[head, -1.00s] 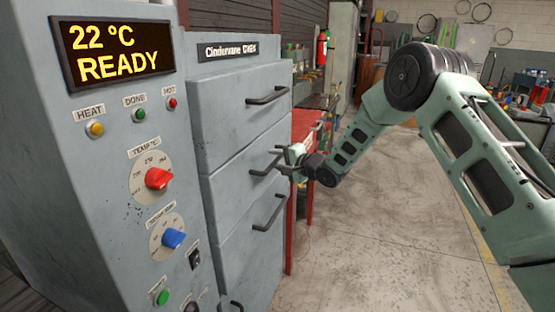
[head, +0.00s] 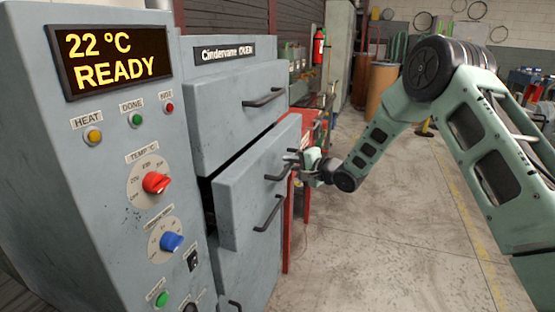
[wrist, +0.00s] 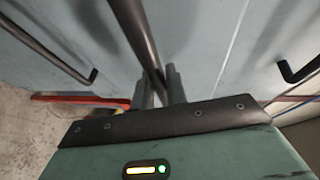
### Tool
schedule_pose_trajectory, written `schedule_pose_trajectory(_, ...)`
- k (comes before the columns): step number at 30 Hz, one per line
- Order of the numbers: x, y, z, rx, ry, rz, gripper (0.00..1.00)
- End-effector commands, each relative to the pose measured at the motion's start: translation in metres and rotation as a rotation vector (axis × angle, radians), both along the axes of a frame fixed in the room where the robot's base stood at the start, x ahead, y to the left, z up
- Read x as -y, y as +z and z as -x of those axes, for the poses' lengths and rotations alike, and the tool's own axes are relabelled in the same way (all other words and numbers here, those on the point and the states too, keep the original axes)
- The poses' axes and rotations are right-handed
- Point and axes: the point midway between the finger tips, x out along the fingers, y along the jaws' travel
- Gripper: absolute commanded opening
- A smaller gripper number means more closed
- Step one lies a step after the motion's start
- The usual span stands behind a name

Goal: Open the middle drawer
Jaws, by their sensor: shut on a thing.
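The grey oven cabinet has a stack of drawers. The middle drawer (head: 245,185) stands partly pulled out, with a dark gap showing at its left side. Its dark bar handle (head: 279,171) runs into my gripper (head: 297,160) at the right end. In the wrist view my gripper's two fingers (wrist: 160,88) are closed around the handle bar (wrist: 137,40), which passes between them. The far side of the handle and the drawer's inside are hidden.
The top drawer (head: 240,110) is shut. A lower handle (head: 268,213) sits just below. The control panel (head: 110,190) stands at left. A red bench (head: 305,135) is close behind my gripper. The floor (head: 390,240) at right is clear.

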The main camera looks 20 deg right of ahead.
Motion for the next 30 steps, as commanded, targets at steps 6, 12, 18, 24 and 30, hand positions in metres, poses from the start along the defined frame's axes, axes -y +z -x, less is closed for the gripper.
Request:
schedule_pose_trajectory(6,0.065,0.003,0.045,-0.006,-0.009,0.000,0.00)
schedule_pose_trajectory(12,0.120,0.003,0.086,-0.007,-0.007,0.000,0.00)
schedule_pose_trajectory(18,0.165,0.002,0.120,-0.005,-0.006,-0.001,0.00)
schedule_pose_trajectory(24,0.195,0.001,0.142,-0.003,-0.004,0.000,0.00)
schedule_pose_trajectory(30,0.210,0.000,0.153,-0.003,0.000,0.001,0.00)
